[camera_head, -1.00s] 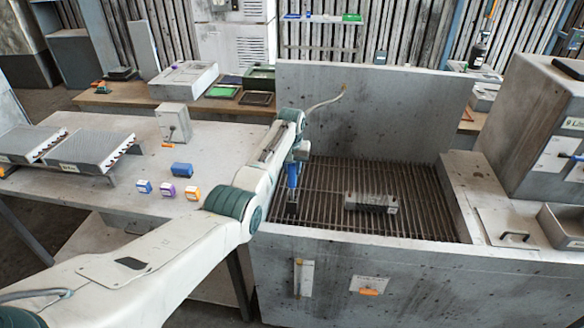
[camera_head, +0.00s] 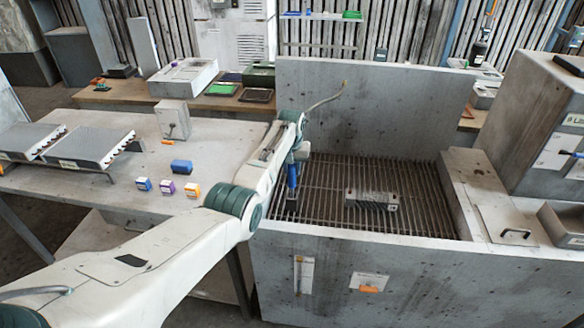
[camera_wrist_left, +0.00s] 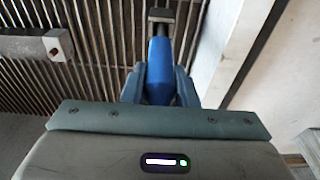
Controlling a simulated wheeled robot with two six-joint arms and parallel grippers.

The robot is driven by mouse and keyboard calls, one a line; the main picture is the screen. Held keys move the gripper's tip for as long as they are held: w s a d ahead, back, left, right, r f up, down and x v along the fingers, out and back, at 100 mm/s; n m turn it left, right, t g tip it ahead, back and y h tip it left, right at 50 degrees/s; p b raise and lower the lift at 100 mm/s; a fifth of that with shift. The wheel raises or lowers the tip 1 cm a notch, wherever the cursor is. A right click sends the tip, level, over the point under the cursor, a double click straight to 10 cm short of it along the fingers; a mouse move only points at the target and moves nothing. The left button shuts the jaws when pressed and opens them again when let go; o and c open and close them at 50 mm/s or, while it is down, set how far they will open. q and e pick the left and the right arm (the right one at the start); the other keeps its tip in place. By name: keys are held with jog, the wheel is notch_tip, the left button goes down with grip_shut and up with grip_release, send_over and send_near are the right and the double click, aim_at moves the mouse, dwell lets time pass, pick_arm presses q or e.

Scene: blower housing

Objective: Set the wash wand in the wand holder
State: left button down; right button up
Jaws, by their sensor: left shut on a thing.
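The wash wand, with a blue handle (camera_head: 292,174) and a dark end, hangs roughly upright over the left part of the basin's grating. My left gripper (camera_head: 297,154) is shut on it. In the left wrist view the blue handle (camera_wrist_left: 160,72) sits between the jaws of my left gripper (camera_wrist_left: 160,88), and its dark square end (camera_wrist_left: 161,17) points away over the bars. A narrow pale fitting (camera_head: 304,276) with a yellow-orange part is on the basin's front face; I cannot tell if it is the wand holder. My right gripper is not in view.
The grey basin has a tall back wall (camera_head: 375,105) and a slatted grating (camera_head: 340,175). A grey metal block (camera_head: 371,199) lies on the grating, right of the wand. The basin's left wall (camera_wrist_left: 235,40) is close beside the wand. A table with small boxes (camera_head: 181,167) stands at left.

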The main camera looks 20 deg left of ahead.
pick_arm(q)
jog(key=c, duration=1.1)
grip_release()
jog(key=shift+o, duration=0.2)
jog(key=shift+r, duration=0.1)
notch_tip(320, 180, up, 11)
jog(key=s+b, duration=0.1)
jog(key=b, duration=0.2)
jog(key=shift+s+d+f, duration=0.15)
jog(key=shift+s+f, duration=0.05)
